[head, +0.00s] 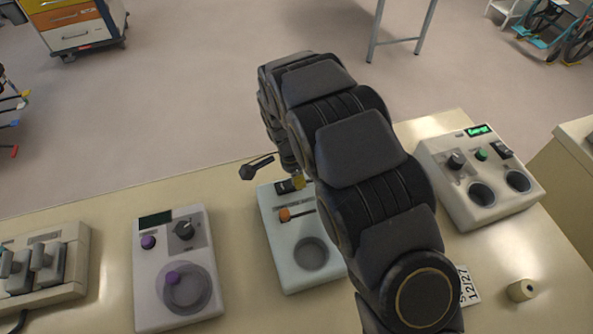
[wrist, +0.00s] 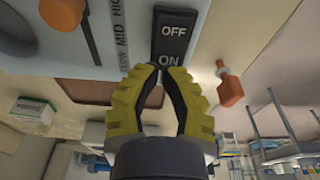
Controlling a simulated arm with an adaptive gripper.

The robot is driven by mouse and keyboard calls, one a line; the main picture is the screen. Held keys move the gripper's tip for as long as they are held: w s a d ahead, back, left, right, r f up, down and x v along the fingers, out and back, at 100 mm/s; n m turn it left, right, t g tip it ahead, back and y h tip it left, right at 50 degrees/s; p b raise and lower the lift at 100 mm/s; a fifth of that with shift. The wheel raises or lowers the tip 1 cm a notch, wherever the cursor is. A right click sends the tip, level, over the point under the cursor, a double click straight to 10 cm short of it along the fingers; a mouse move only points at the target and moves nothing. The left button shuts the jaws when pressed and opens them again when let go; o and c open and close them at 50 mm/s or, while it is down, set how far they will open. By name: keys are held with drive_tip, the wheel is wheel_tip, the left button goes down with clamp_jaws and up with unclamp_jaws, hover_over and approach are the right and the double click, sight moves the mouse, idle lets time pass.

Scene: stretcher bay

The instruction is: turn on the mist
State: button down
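A pale blue device (head: 289,262) stands mid-table with an orange slider knob (head: 284,214) and a round recess. A black rocker switch (head: 284,187) sits at its far end; in the wrist view the switch (wrist: 174,38) reads OFF and ON. Which side is pressed I cannot tell. The orange knob (wrist: 14,22) is beside a MID/HIGH scale. My gripper (wrist: 158,70) has yellow-green fingers with tips together, empty, right by the ON end; contact is unclear. In the head view a yellow fingertip (head: 298,182) shows beside the switch. My arm hides part of the device.
A device with purple knobs (head: 143,308) stands to the left, and a grey lever box (head: 68,290) beyond it. A device with a green display (head: 452,192) stands to the right. A small beige cylinder (head: 521,290) and a printed card (head: 467,287) lie on the table's right.

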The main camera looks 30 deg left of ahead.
drive_tip(key=shift+f, duration=0.1)
drive_tip(key=shift+d+f+g+y, duration=0.1)
drive_tip(key=shift+f+g+y, duration=0.2)
drive_tip(key=shift+f, duration=0.05)
drive_tip(key=shift+r, duration=0.2)
drive_tip(key=shift+r, duration=0.7)
wheel_tip(320, 180, up, 14)
drive_tip(key=w+d, duration=0.1)
drive_tip(key=shift+w+d, duration=0.25)
drive_tip(key=shift+w, duration=0.05)
drive_tip(key=shift+f, duration=0.1)
idle(0.5)
